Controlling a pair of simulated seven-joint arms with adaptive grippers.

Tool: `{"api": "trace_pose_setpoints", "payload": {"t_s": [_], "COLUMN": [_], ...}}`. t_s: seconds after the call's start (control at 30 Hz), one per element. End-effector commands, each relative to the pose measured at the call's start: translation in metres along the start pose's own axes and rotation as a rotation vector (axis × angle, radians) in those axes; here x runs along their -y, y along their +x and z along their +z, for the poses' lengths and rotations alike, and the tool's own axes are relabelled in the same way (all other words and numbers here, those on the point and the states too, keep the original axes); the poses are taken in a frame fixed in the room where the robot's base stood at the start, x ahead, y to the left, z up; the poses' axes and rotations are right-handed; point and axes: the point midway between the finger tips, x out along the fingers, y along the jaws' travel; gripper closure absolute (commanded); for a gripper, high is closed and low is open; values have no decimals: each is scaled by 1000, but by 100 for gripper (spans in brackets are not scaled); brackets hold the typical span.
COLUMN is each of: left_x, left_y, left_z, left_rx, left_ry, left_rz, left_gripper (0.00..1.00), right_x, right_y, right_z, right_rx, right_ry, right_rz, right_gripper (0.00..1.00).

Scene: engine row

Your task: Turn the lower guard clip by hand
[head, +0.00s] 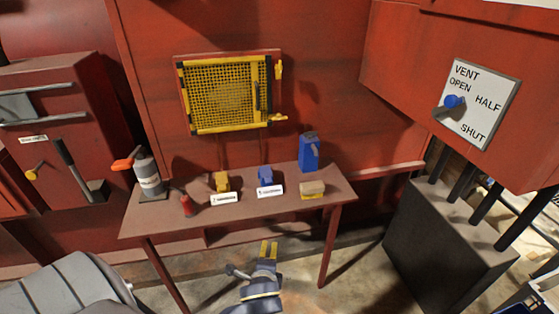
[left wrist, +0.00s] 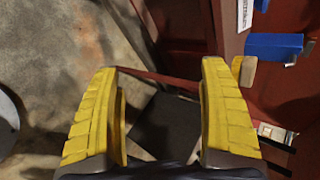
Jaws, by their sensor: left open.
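The yellow mesh guard (head: 222,94) is on the red wall above the bench, in the head view. Its lower guard clip (head: 277,119) is a small yellow piece at the lower right corner, lying roughly level. The upper guard clip (head: 278,68) stands upright at the upper right corner. My left gripper (head: 268,246) is open and empty, low in front of the bench, well below and apart from the lower clip. In the left wrist view its two yellow fingers (left wrist: 160,68) are spread wide with nothing between them. The guard is not visible there. My right gripper is not in view.
The bench (head: 150,217) holds a grey canister (head: 149,176), a yellow item (head: 222,182), a blue item (head: 265,177), a blue can (head: 309,154) and a sponge-like block (head: 312,189). A vent plate (head: 480,103) with a blue knob is at right. Wall around the lower clip looks clear.

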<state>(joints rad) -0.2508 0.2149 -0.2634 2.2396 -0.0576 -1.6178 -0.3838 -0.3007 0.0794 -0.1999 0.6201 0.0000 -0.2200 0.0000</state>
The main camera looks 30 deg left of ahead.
Motion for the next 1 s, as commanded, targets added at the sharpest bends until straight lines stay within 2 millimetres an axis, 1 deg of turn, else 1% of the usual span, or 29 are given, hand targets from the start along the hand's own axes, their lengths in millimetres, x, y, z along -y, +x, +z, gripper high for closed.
{"api": "trace_pose_setpoints", "payload": {"t_s": [0.03,0.17,0.2,0.27,0.3,0.37,0.4,0.47,0.5,0.57,0.6,0.67,0.7,0.8,0.9,1.0], "left_x": [18,63,79,105,123,149,168,195,213,240,259,283,299,333,359,376], "left_y": [4,14,18,24,28,33,36,40,42,44,45,46,45,43,41,38], "left_z": [-4,-14,-17,-22,-25,-29,-30,-32,-34,-34,-33,-32,-30,-27,-22,-20], "left_rx": [8,45,62,95,119,161,192,243,278,337,377,434,473,560,630,676], "left_ry": [54,223,286,383,448,545,607,701,761,848,902,978,1022,1117,1186,1231], "left_rz": [-29,-98,-123,-158,-179,-210,-229,-253,-268,-285,-294,-302,-305,-307,-300,-294], "left_gripper": [22,22,22,22,22,22,22,22,22,22,22,22,22,22,22,22], "right_x": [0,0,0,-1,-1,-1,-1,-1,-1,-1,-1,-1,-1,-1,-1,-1], "right_y": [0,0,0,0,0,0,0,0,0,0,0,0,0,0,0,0], "right_z": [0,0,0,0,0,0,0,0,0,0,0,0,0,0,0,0], "right_rx": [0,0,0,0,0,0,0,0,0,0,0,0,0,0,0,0], "right_ry": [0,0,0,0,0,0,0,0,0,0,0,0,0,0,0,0], "right_rz": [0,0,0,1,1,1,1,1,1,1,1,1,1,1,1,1], "right_gripper": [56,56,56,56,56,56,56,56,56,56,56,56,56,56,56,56]}}
